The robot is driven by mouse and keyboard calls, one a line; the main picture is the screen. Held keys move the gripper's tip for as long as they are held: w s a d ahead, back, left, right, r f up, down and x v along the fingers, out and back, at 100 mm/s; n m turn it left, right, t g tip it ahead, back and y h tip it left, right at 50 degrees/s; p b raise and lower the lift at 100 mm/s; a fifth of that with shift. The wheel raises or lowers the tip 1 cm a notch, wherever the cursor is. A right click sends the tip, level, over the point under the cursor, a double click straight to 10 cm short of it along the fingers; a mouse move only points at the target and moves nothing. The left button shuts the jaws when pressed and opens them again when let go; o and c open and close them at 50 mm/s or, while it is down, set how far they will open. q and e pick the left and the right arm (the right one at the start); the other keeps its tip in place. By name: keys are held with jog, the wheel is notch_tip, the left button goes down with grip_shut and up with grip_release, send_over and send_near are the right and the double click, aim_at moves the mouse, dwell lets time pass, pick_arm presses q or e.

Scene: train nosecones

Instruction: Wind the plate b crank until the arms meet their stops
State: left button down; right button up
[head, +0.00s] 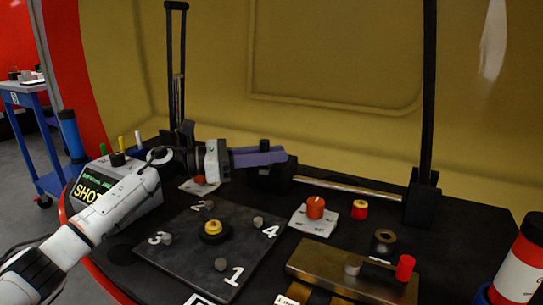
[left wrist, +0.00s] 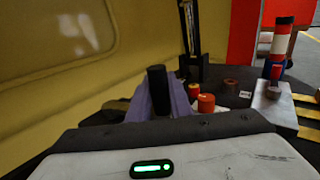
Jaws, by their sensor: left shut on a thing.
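My left gripper (head: 272,156) has purple fingers and is shut on a black upright crank handle (head: 264,145). The handle also stands between the fingers in the left wrist view (left wrist: 157,92). The fingers hide the rest of this crank. A black block (head: 272,180) sits just below them, at the left end of a metal shaft (head: 335,187). Two tall black arms stand nearly upright, one at the left (head: 177,65) and one at the right (head: 429,95). I cannot see their stops clearly or read a plate b label. My right gripper is not in view.
A dark plate (head: 190,262) with numbers and a yellow-topped knob (head: 212,227) lies in front. A brass plate (head: 330,275) with a red-handled lever (head: 405,267) is at the right. Red knobs (head: 315,208) stand between. A display box (head: 112,192) is at the left.

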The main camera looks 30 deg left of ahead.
pick_arm(q)
jog(key=shift+s+d+f+m+g+h, duration=0.2)
jog(key=shift+s+d+g, duration=0.1)
jog(key=shift+d, duration=0.15)
jog(key=shift+s+d+f+m+g+h, duration=0.1)
jog(key=shift+s+d+g+h, duration=0.15)
jog(key=shift+d, duration=0.2)
jog(key=c, duration=2)
grip_release()
jog(key=o, duration=0.4)
jog(key=shift+s+r, duration=0.25)
jog(key=shift+r, duration=0.1)
